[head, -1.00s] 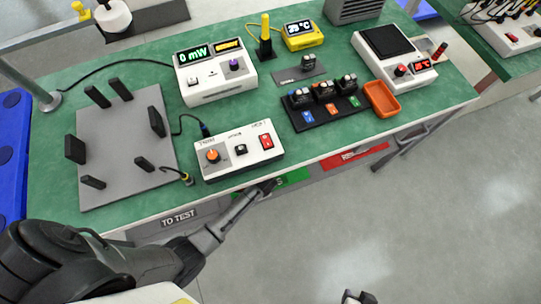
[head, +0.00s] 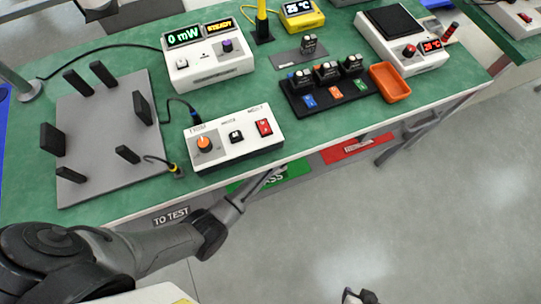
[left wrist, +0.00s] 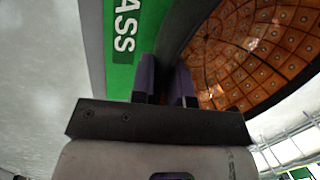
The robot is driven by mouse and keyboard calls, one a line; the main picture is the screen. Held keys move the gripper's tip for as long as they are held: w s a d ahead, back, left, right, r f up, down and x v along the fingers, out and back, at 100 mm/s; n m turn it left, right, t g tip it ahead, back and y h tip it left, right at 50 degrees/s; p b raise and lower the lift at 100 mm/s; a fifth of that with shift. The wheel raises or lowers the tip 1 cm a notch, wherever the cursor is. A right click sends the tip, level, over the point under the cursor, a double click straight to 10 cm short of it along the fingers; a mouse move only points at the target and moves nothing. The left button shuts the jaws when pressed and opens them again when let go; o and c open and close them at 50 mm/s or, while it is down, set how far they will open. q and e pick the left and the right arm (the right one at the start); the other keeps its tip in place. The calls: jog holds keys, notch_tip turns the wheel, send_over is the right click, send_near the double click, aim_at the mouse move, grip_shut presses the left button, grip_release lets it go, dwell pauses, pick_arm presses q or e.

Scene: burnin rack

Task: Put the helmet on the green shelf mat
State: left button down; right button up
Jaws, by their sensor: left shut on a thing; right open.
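The helmet (left wrist: 265,50) shows in the left wrist view as a dark rim and shell with an orange, grid-patterned inside. My left gripper (left wrist: 165,75) is shut on its rim. The green shelf mat (head: 290,175), lettered PASS, lies on the shelf below the bench top. The mat also shows in the left wrist view (left wrist: 122,72), left of and close to the helmet; I cannot tell whether they touch. In the head view the bench front hides the helmet and my left fingertips. My right gripper (head: 360,296) is open and empty at the bottom edge.
The green bench top (head: 225,195) overhangs the shelf. A red shelf mat (head: 358,148) lies right of the green one, and a TO TEST label (head: 171,216) left. A control box (head: 235,145) stands near the bench's front edge. The floor at right is clear.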

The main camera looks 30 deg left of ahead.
pick_arm(q)
jog(key=shift+f, duration=0.55)
jog(key=shift+s+r, duration=0.1)
pick_arm(e)
jog(key=shift+s+f, duration=0.15)
jog(key=shift+f, duration=0.25)
pick_arm(q)
jog(key=shift+f, duration=0.2)
jog(key=c, duration=1.1)
grip_release()
jog(key=p+v, duration=0.4)
jog(key=v, duration=0.3)
jog(key=shift+r+p, duration=0.35)
jog(key=shift+r, duration=0.05)
pick_arm(e)
jog(key=shift+r, duration=2.4)
